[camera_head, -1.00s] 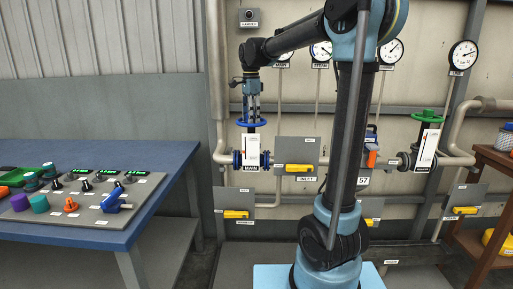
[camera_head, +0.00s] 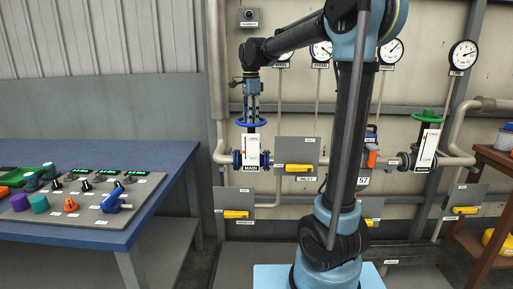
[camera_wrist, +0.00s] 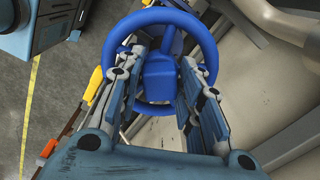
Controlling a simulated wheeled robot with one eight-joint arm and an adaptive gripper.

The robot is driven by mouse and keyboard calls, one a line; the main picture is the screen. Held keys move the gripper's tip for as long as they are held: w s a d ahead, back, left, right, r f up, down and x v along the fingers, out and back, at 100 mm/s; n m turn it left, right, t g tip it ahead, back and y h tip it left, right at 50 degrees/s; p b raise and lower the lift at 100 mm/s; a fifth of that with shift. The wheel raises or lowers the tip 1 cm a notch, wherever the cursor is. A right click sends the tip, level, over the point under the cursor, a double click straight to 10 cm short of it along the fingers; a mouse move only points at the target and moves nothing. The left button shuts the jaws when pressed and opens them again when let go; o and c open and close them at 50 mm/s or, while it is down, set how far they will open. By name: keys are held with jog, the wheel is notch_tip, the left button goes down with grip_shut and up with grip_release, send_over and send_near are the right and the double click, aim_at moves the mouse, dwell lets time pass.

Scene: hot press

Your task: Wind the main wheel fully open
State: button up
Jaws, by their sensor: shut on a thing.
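The main wheel (camera_head: 251,122) is a blue handwheel on top of the valve with the white MAIN plate (camera_head: 251,149). My gripper (camera_head: 252,106) points straight down onto it from above. In the wrist view the blue ring (camera_wrist: 160,15) fills the upper middle, with a squarish blue hub (camera_wrist: 160,78) inside it. My gripper's fingers (camera_wrist: 160,72) reach into the wheel on either side of the hub, shut on the wheel. The exact contact points are hard to make out. The marks on the MAIN plate are too small to read.
A yellow-handled INLET panel (camera_head: 297,156) is close to the right of the main valve. A green handwheel (camera_head: 428,115) stands farther right, with gauges (camera_head: 463,55) above. A blue table (camera_head: 170,160) with a control panel (camera_head: 90,207) is at the left.

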jog(key=n, duration=0.6)
jog(key=shift+s, duration=0.1)
jog(key=n, duration=1.3)
jog(key=n, duration=0.6)
jog(key=shift+n, duration=0.3)
jog(key=n, duration=0.6)
jog(key=shift+n, duration=0.4)
jog(key=n, duration=0.6)
jog(key=shift+n, duration=0.3)
